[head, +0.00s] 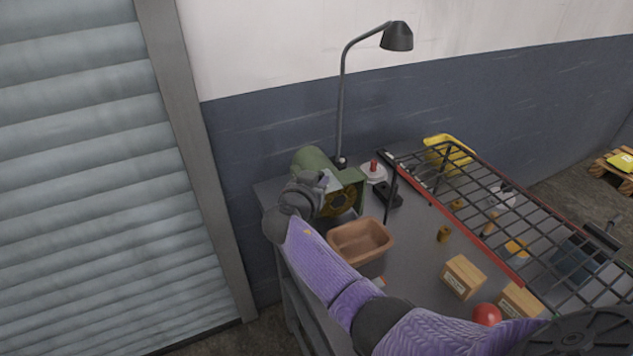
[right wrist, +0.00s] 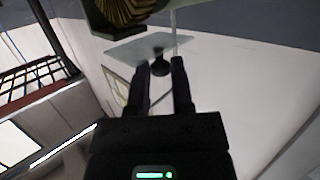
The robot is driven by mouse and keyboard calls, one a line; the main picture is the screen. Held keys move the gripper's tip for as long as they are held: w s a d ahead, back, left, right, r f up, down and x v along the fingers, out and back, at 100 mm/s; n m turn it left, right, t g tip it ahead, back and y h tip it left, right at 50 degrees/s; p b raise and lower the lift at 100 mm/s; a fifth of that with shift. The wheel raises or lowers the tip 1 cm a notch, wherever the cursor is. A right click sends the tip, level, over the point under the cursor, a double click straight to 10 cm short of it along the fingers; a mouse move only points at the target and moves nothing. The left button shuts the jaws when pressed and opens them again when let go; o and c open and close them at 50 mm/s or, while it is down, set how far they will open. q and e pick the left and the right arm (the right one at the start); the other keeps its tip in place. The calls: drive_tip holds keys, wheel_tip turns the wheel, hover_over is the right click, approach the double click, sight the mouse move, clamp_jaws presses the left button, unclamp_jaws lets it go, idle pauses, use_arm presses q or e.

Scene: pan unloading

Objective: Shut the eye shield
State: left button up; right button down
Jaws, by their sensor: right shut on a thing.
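The green bench grinder (head: 314,160) stands at the back left of the grey bench, and its dark and brass-coloured wheel side also shows at the top of the right wrist view (right wrist: 125,12). The eye shield (right wrist: 140,46) is a clear pane just below the wheel in that view, with a small dark knob. My right gripper (right wrist: 161,66) is shut on the eye shield at this knob, between its two fingers. In the head view my right gripper (head: 322,182) is at the grinder's front left and hides part of it. My left gripper is in neither view.
A brown tray (head: 361,240) sits right below the grinder. A black wire rack (head: 500,205) with a red edge covers the bench's right side. A lamp (head: 397,37) rises behind the grinder. Boxes (head: 463,277) and a red ball (head: 487,314) lie nearer.

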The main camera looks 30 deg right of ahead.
drive_tip(key=shift+c, duration=2.4)
unclamp_jaws()
drive_tip(key=p+v, duration=0.1)
drive_tip(key=v, duration=0.9)
drive_tip(key=shift+d, duration=0.1)
